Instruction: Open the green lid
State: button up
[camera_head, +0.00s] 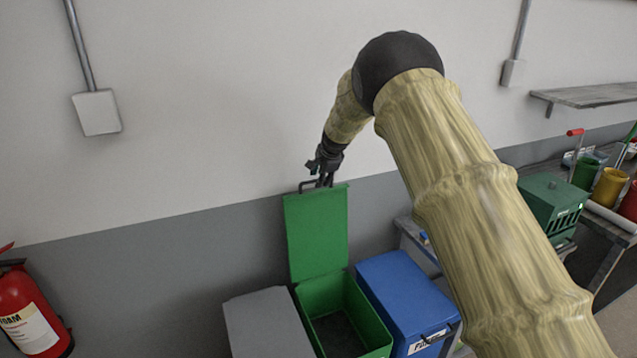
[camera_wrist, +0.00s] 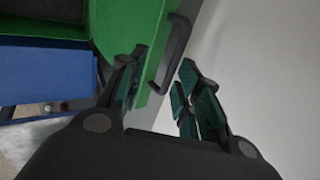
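The green lid (camera_head: 317,232) stands upright against the wall, swung up from the green bin (camera_head: 374,325), whose inside shows in the head view. A dark handle (camera_head: 308,186) sits at the lid's top edge. My gripper (camera_head: 325,176) is at that edge, beside the handle. In the wrist view the fingers of my gripper (camera_wrist: 160,88) are spread apart. The green lid (camera_wrist: 125,25) and its dark handle (camera_wrist: 178,50) lie just ahead of and partly between the fingers. I cannot tell whether a finger touches the handle.
A grey bin (camera_head: 265,322) stands left of the green one and a blue bin (camera_head: 405,295) right of it, both closed. A fire extinguisher (camera_head: 30,315) is at the far left. A workbench with a green box (camera_head: 550,203) is at the right.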

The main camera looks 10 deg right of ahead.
jog(key=shift+v, duration=2.95)
jog(key=s+d+f+n+g+h+b, duration=0.1)
jog(key=s+d+f+n+b, duration=0.1)
jog(key=s+f, duration=0.95)
jog(key=s+d+f+n+g+b, duration=0.1)
jog(key=s+d+f+n+b, duration=0.15)
jog(key=s+f, duration=0.9)
jog(key=s+d+f+n+g+h+b, duration=0.1)
jog(key=s+d+f+n+b, duration=0.3)
jog(key=f, duration=1.5)
jog(key=s+f+n+g+b, duration=0.1)
jog(key=s+f, duration=0.5)
jog(key=s, duration=0.5)
jog(key=s+f+n+g+b, duration=0.1)
jog(key=s+f, duration=0.5)
jog(key=s, duration=0.5)
jog(key=s+a+f+n+b, duration=0.1)
jog(key=s+n, duration=0.1)
jog(key=s, duration=0.9)
jog(key=s+a+f+n+g+b, duration=0.1)
jog(key=s+a+n+b, duration=0.1)
jog(key=s, duration=1)
jog(key=shift+y, duration=0.3)
